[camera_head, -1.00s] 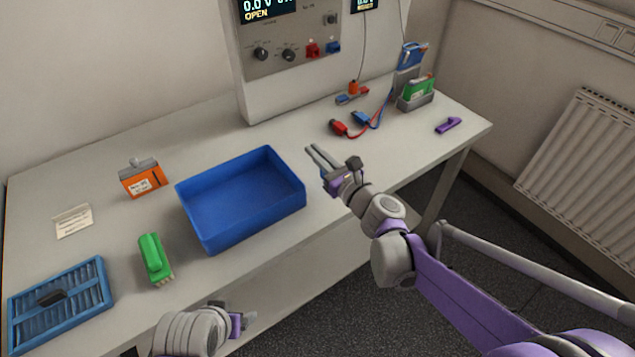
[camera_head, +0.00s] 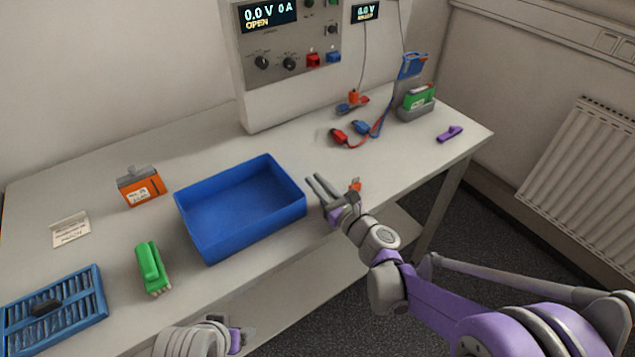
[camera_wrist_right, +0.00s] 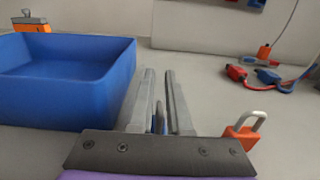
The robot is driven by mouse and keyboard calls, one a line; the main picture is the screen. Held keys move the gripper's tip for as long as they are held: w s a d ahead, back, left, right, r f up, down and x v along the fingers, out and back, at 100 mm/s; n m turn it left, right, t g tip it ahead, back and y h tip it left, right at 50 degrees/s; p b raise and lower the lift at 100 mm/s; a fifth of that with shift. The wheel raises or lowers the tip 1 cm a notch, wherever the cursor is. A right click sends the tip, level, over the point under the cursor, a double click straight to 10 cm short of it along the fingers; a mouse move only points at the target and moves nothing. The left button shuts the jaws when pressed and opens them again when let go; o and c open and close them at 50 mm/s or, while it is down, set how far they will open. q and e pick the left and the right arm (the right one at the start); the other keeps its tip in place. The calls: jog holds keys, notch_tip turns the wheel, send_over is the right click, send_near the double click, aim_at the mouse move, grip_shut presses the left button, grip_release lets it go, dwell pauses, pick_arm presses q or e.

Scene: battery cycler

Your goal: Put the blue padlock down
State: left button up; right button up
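My right gripper (camera_head: 314,178) is low over the table, just right of the blue bin. In the right wrist view its two fingers (camera_wrist_right: 159,72) stand a little apart, with the blue padlock (camera_wrist_right: 158,119) between them, mostly hidden. The gripper appears shut on the padlock; whether the padlock touches the table I cannot tell. An orange padlock (camera_head: 355,184) stands on the table right of this gripper, and its pale shackle shows in the right wrist view (camera_wrist_right: 243,132). My left gripper (camera_head: 240,336) is at the bottom edge, mostly hidden by its wrist, its fingers unclear.
The blue bin (camera_head: 292,201) looks empty, close to the right gripper's left side. Red and blue connectors (camera_head: 349,134) lie behind. A green object (camera_head: 152,268), an orange block (camera_head: 141,188) and a blue slotted tray (camera_head: 98,292) stand left. A purple piece (camera_head: 450,133) lies far right.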

jog(key=shift+o, duration=1.3)
jog(key=shift+r, duration=0.1)
jog(key=shift+s+d+r, duration=0.15)
jog(key=v, duration=1.2)
jog(key=s+f+n+g+h, duration=0.3)
jog(key=s+f+n+g, duration=0.3)
jog(key=s+n, duration=0.75)
jog(key=s+d+f+n+g+h, duration=0.3)
jog(key=s+d+n+h, duration=0.4)
jog(key=d+n, duration=0.4)
jog(key=s+f+n, duration=0.1)
jog(key=n, duration=0.3)
jog(key=shift+s+d+g+h, duration=0.3)
jog(key=shift+s, duration=0.1)
